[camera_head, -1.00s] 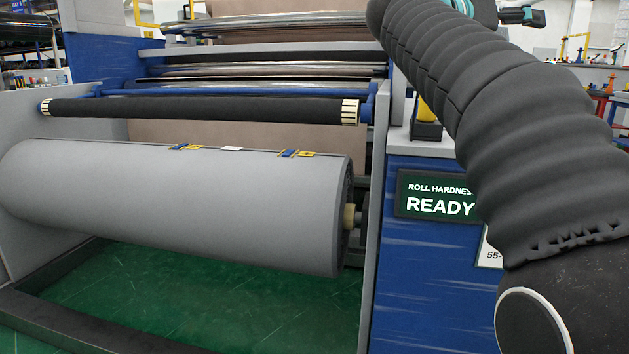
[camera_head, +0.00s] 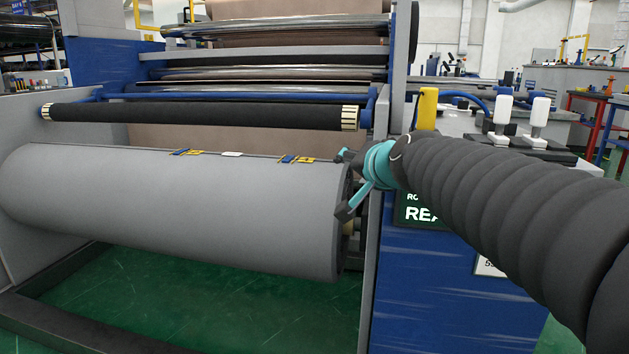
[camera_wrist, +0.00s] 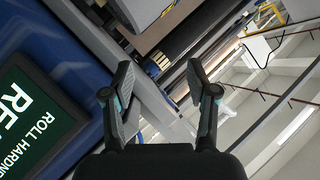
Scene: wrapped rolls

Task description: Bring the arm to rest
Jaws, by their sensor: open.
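My gripper (camera_head: 345,183) is in front of the right end of the grey wrapped roll (camera_head: 180,205) in the head view. My arm, in a ribbed dark sleeve, reaches in from the right edge. In the wrist view my gripper (camera_wrist: 160,90) has its two fingers apart with nothing held between them. The machine's frame shows beyond the fingers. I cannot tell from the head view how close the fingers are to the roll.
A black roller (camera_head: 200,113) spans the machine above the roll. A green sign (camera_head: 415,212) on the blue cabinet (camera_head: 450,290) is partly hidden by my arm. A yellow device (camera_head: 428,108) and white-handled tools (camera_head: 503,112) stand on the counter. The green floor (camera_head: 200,300) is clear.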

